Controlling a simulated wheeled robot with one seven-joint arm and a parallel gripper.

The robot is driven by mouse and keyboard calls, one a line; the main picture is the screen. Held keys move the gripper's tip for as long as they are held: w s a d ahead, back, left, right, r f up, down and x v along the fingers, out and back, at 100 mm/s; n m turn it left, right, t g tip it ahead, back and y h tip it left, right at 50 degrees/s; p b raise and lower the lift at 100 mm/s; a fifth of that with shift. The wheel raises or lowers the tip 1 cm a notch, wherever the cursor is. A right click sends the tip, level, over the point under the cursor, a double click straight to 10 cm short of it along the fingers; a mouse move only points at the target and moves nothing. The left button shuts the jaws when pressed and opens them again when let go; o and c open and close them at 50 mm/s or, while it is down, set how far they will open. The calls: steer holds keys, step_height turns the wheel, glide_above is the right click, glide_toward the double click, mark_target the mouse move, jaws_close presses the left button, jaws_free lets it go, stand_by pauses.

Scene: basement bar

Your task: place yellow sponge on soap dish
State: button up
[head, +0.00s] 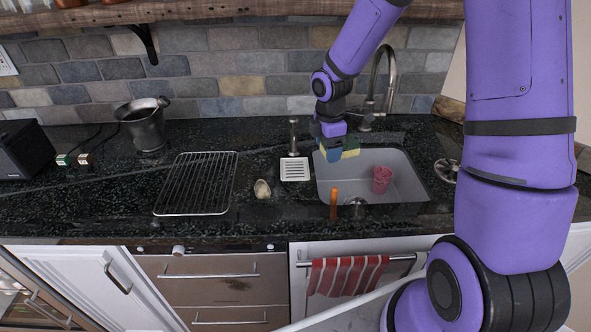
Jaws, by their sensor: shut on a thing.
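My gripper (334,146) is over the left back part of the sink and points down. It is shut on the yellow sponge (351,148), which shows as a small yellow patch with a blue-green part beside it. The gripper hides part of the sponge. The soap dish (295,169) is a white, slatted, square dish on the dark counter, just left of the sink. Nothing lies on it. The gripper and sponge are to the right of the dish and apart from it.
The sink (408,184) holds a pink cup (382,179). An orange-handled thing (334,203) stands at its front edge. A soap dispenser (293,137) stands behind the dish, and a tall faucet (388,80) behind the sink. A wire rack (197,183) and a small pale object (262,189) lie left.

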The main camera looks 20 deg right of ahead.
steer(key=s+a+f+n, duration=0.1)
steer(key=s+f+n, duration=0.1)
steer(key=s+n, duration=1.1)
steer(key=w+a, duration=0.2)
steer(key=w, duration=0.3)
steer(key=w+a+f+n, duration=0.1)
steer(key=w+a, duration=0.1)
steer(key=w, duration=0.3)
steer(key=w+a+n, duration=0.1)
steer(key=w+a, duration=0.2)
steer(key=w, duration=0.3)
steer(key=shift+a+f, duration=0.1)
steer(key=shift+f, duration=2)
